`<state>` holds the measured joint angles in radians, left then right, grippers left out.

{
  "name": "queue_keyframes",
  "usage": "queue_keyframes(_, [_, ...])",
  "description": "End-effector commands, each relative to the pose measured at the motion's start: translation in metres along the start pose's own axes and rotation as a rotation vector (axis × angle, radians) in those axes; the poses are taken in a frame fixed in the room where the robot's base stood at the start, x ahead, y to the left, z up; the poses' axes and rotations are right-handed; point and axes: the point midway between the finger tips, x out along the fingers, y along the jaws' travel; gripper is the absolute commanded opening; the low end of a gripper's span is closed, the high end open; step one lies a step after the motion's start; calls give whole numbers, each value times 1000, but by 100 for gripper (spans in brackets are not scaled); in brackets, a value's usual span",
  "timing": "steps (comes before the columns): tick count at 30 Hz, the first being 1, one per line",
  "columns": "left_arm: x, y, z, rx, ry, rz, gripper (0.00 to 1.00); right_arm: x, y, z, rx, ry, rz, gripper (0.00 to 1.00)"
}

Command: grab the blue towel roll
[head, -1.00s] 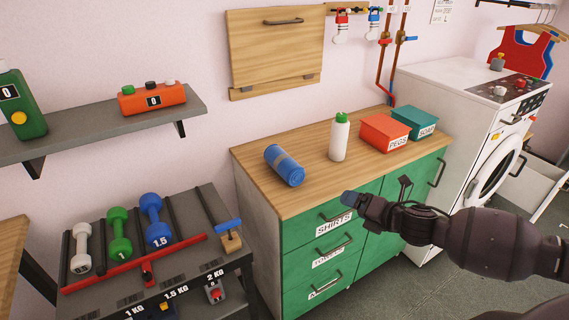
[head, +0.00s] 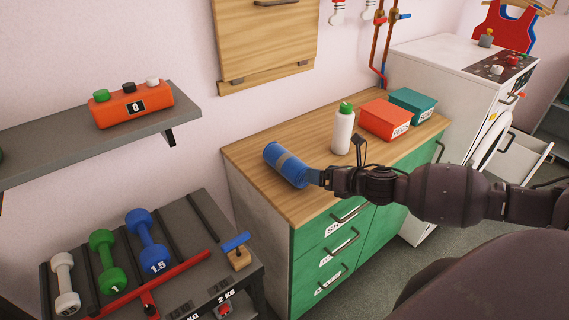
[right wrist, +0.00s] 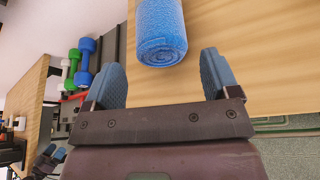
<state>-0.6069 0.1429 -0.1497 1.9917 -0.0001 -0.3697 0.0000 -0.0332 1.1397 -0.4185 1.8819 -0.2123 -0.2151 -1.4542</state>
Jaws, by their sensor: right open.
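The blue towel roll (head: 284,166) lies on its side on the wooden counter top, with a grey band around its middle. My right gripper (head: 318,177) comes in from the right, with its fingertips close to the near end of the roll. In the right wrist view the gripper (right wrist: 160,80) is open, its two blue fingers apart and nothing between them. The roll (right wrist: 161,32) lies just ahead of the fingers, roughly centred between them. I cannot tell in the head view whether the gripper touches it.
On the counter (head: 250,150) stand a white bottle (head: 342,134) with a green cap, a red box (head: 385,119) and a teal box (head: 412,104). A dumbbell rack (head: 190,262) is at the lower left, a shelf (head: 60,140) above it. A white washing machine (head: 440,75) stands right.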

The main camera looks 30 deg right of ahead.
Motion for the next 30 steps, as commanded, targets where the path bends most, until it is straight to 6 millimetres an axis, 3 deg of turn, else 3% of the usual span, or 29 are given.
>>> queue_keyframes(5, [0, 0, 10, -1, -16, 0, 92, 23, 0, 0, 1, -1, 1, 81])
queue_keyframes(14, [4, 1, 4, 1, -3, 2, 92, 38, 0, 0, 1, 0, 0, 81])
queue_keyframes(24, [7, 2, 5, 2, 2, 3, 92, 79, 1, -2, 1, -1, 1, 81])
queue_keyframes(30, [7, 2, 6, 2, 1, 3, 92, 87, 1, -3, 2, 1, 0, 81])
